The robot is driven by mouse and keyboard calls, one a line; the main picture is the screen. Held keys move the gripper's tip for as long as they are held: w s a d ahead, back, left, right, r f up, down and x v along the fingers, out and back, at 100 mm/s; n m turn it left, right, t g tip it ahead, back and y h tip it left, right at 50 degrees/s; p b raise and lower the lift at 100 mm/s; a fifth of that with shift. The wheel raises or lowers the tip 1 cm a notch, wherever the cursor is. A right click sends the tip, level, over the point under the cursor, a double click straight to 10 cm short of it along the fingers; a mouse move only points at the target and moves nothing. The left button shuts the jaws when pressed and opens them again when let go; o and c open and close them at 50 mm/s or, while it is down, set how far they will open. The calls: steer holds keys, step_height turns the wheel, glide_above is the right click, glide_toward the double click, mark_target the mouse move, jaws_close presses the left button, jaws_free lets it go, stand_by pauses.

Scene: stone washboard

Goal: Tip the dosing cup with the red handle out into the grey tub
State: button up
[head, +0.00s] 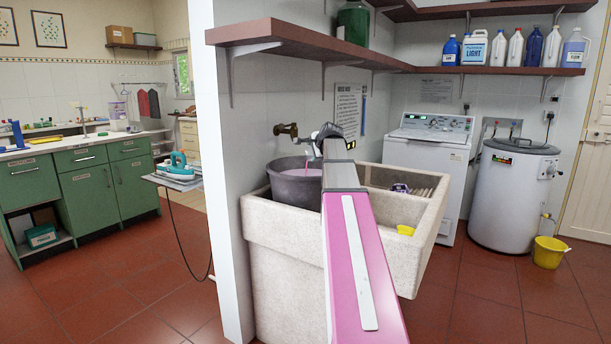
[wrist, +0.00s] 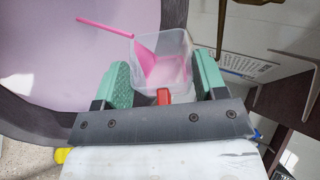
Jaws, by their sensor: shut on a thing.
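The dosing cup (wrist: 172,50) is clear and boxy, with pink liquid inside, and shows tilted in the wrist view. My gripper (wrist: 165,88) is shut on its red handle (wrist: 163,96), between two green finger pads. A thin pink streak, seemingly liquid, runs from the cup's rim over the grey tub (wrist: 22,118). The tub holds pale lilac liquid (wrist: 60,65). In the head view the grey tub (head: 288,187) sits in the left of the stone sink, and my gripper (head: 318,146) is above its right side. The pink streak drops into the tub there; the cup is mostly hidden.
A wooden shelf (head: 290,38) runs overhead. A washing machine (head: 428,165) stands behind.

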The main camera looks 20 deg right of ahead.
steer(key=shift+s+a+n+t+h+p, duration=0.35)
steer(key=shift+a+n+t+h, duration=0.15)
steer(key=shift+a+n+h, duration=0.3)
stand_by(1.4)
steer(key=shift+w+d, duration=0.25)
steer(key=shift+d, duration=0.05)
steer(key=shift+w+d+m+g+y, duration=0.25)
steer(key=shift+d+m+g+y, duration=0.1)
steer(key=shift+d+m+y, duration=0.2)
steer(key=shift+w+d+m+g+y, duration=0.2)
steer(key=shift+d+m+g+y, duration=0.15)
steer(key=shift+d+m+y, duration=0.15)
steer(key=shift+s+a, duration=0.1)
steer(key=shift+a, duration=0.05)
steer(key=shift+w+d+m+y, duration=0.25)
steer(key=shift+d+y, duration=0.1)
steer(key=shift+d, duration=0.3)
steer(key=d+m+g+y, duration=0.1)
steer(key=w+d+f+m+g+y+b, duration=0.1)
steer(key=y, duration=0.1)
steer(key=shift+f, duration=0.1)
steer(key=w+d+f+m+g+y+b, duration=0.1)
steer(key=w+d+f+m+y+b, duration=0.15)
steer(key=d+m+y, duration=0.35)
step_height(320, 180, up, 8)
steer(key=d, duration=0.2)
steer(key=shift+w+f+n, duration=0.15)
steer(key=shift+w+n, duration=0.2)
steer(key=shift+n, duration=0.05)
